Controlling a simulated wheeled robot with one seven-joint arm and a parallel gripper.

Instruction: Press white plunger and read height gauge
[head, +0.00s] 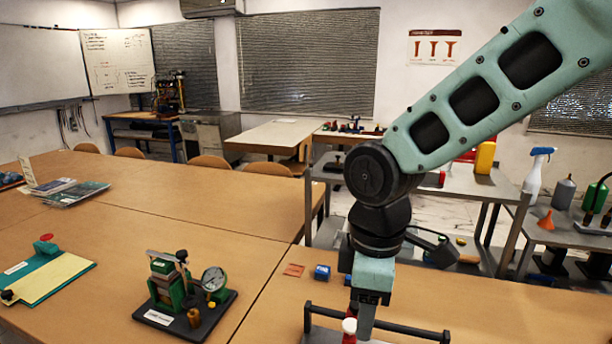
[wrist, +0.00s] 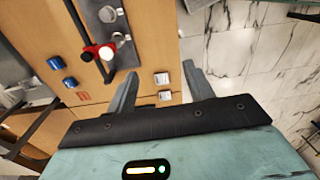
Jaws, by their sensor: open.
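A green stand (head: 166,285) with a round dial gauge (head: 213,279) sits on a black base with a white label in the head view. A red piece with a white top (head: 349,326) stands on a fixture with black bars beside my gripper (head: 364,322). In the wrist view this fixture is a grey plate (wrist: 88,14) with the red and white piece (wrist: 98,52) and pale round knobs (wrist: 107,14). I cannot tell which part is the white plunger. My gripper (wrist: 157,88) is open and empty, its fingers apart from the fixture's pieces. The dial's reading is too small to make out.
A blue block (head: 322,272) and an orange card (head: 293,270) lie on the table behind the fixture. A green and yellow board (head: 47,276) is at the far left. A shelf with bottles (head: 484,158) stands behind. The middle of the left table is clear.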

